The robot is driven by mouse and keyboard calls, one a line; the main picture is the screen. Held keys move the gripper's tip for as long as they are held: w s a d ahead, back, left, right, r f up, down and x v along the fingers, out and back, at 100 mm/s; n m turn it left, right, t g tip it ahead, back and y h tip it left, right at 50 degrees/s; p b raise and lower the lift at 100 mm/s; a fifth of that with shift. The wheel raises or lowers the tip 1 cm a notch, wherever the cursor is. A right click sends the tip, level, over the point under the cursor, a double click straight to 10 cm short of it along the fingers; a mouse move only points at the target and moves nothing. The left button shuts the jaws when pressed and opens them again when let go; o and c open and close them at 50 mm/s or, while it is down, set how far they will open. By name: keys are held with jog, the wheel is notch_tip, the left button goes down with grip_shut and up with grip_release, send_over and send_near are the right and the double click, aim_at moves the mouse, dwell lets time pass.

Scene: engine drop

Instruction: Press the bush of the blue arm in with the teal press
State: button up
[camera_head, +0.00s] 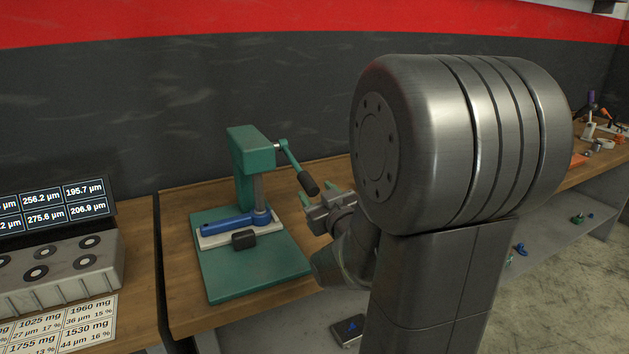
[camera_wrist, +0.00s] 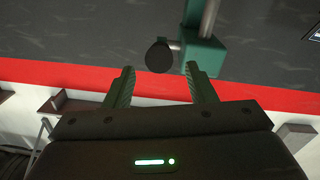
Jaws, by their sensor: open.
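The teal press (camera_head: 245,160) stands on a wooden bench, with its lever (camera_head: 295,165) angled down to the right and ending in a dark knob (camera_head: 308,184). The blue arm (camera_head: 228,227) lies on a pale plate on the press base, its right end under the press's grey ram (camera_head: 259,192). The bush is too small to make out. My gripper (camera_head: 304,188) is open and empty, close to the lever knob. In the wrist view, the knob (camera_wrist: 159,57) shows just beyond and between the fingertips of my gripper (camera_wrist: 158,72), and part of the press (camera_wrist: 205,55) shows behind.
A dark block (camera_head: 243,239) sits at the front of the pale plate. A grey block with round sockets (camera_head: 60,268) and a display (camera_head: 55,210) stand at the left. Other items lie on the far-right bench. My arm hides the middle right.

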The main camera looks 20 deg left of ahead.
aim_at(307, 182)
jog(key=shift+p+x, duration=0.5)
jog(key=shift+x, duration=2.7)
jog(key=shift+c, duration=0.4)
grip_shut()
